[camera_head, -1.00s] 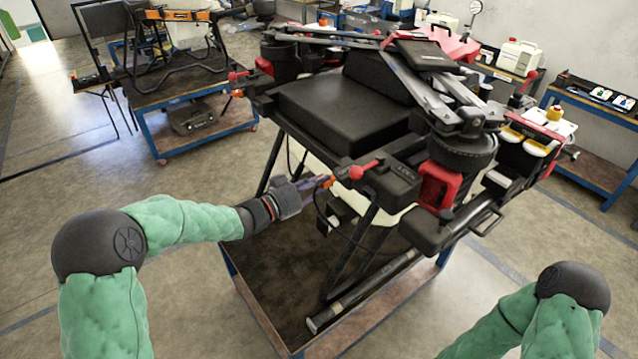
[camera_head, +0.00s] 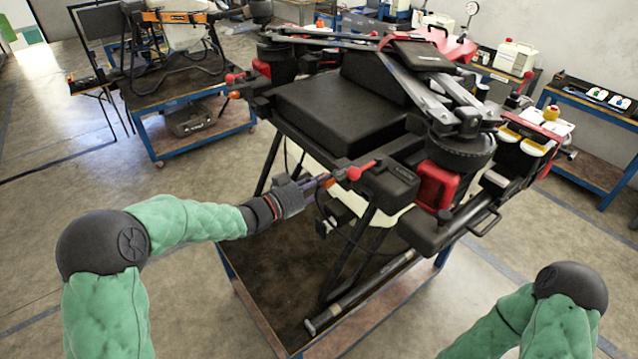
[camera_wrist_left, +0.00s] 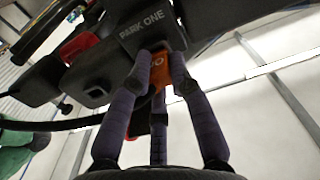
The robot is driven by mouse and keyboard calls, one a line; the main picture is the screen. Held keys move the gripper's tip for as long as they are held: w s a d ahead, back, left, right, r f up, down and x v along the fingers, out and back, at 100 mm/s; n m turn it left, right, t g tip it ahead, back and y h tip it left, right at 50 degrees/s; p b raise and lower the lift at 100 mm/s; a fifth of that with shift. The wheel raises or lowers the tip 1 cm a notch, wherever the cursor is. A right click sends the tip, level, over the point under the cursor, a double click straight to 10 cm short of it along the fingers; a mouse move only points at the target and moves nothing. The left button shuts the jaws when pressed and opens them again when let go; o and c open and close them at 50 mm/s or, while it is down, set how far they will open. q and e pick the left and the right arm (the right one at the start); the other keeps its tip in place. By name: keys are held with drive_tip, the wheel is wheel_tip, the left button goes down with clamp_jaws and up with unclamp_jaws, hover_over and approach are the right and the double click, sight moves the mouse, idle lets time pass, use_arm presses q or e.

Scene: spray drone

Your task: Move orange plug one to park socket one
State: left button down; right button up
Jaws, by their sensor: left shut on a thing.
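The orange plug one (camera_wrist_left: 158,72) is between the purple fingers of my left gripper (camera_wrist_left: 158,75) in the left wrist view. Its orange end is against the black block marked PARK ONE (camera_wrist_left: 148,28); the fingers hide whether it is seated in the socket. In the head view my left gripper (camera_head: 318,183) is shut on the plug at the near corner of the drone (camera_head: 335,110), and a little orange (camera_head: 328,182) shows at its fingertips. A black cable (camera_wrist_left: 60,123) runs to the left from near the plug. My right gripper is out of view.
A red-knobbed lever (camera_head: 362,170) sticks out just beside my left gripper. The drone stands on a blue-framed cart (camera_head: 262,318). A second cart (camera_head: 195,143) stands at the back left. The floor left of the drone is clear.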

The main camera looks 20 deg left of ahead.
use_arm(q)
drive_tip(key=shift+w+d, duration=0.35)
drive_tip(key=shift+w, duration=0.1)
drive_tip(key=c, duration=1.1)
unclamp_jaws()
drive_tip(key=shift+o, duration=0.2)
drive_tip(key=shift+s+a, duration=0.1)
drive_tip(key=v, duration=1.1)
drive_tip(key=shift+s+a, duration=0.25)
drive_tip(key=shift+s, duration=0.1)
